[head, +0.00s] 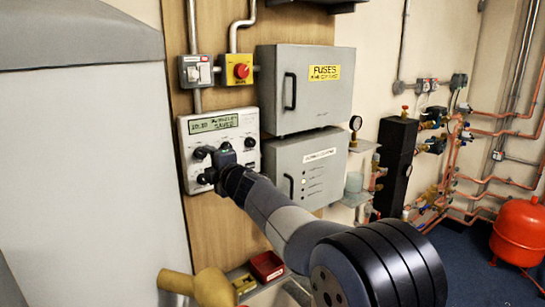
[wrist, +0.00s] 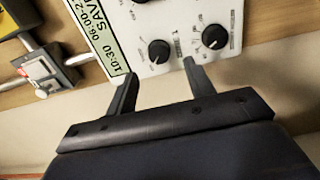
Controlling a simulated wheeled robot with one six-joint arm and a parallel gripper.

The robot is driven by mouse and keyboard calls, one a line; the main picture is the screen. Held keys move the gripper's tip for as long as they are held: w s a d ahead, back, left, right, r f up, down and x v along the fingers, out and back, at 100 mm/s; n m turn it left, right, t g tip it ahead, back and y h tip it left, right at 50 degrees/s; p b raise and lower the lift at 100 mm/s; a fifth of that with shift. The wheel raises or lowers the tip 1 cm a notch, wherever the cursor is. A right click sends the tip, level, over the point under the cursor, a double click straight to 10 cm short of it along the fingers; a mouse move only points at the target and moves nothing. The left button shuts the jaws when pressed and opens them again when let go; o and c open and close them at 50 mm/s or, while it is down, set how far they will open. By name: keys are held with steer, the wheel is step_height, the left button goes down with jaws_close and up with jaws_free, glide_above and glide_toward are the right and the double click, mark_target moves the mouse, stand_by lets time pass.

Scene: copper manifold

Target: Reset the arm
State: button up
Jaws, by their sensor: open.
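My gripper (head: 214,165) is in front of the lower part of a white control panel (head: 190,128) on the wooden board. In the wrist view my gripper (wrist: 158,70) has its two dark fingers spread, with nothing between them. The panel's green display (head: 214,123) shows 10:30 and the word SAVED. In the wrist view the display (wrist: 98,38) appears tilted. A black knob (wrist: 158,52) shows just beyond the gap between the fingertips, and another knob (wrist: 215,37) is to its right. I cannot tell whether a finger touches the panel. My gripper hides part of the panel's lower face.
Above the panel are a grey switch (head: 195,71) and a red knob on a yellow box (head: 240,69). A grey fuse cabinet (head: 335,95) and a lower cabinet (head: 325,185) stand close on the right. A red tank (head: 518,232) is far right.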

mark_target(201, 154)
steer(key=shift+p+x, duration=0.9)
steer(key=shift+x, duration=1.65)
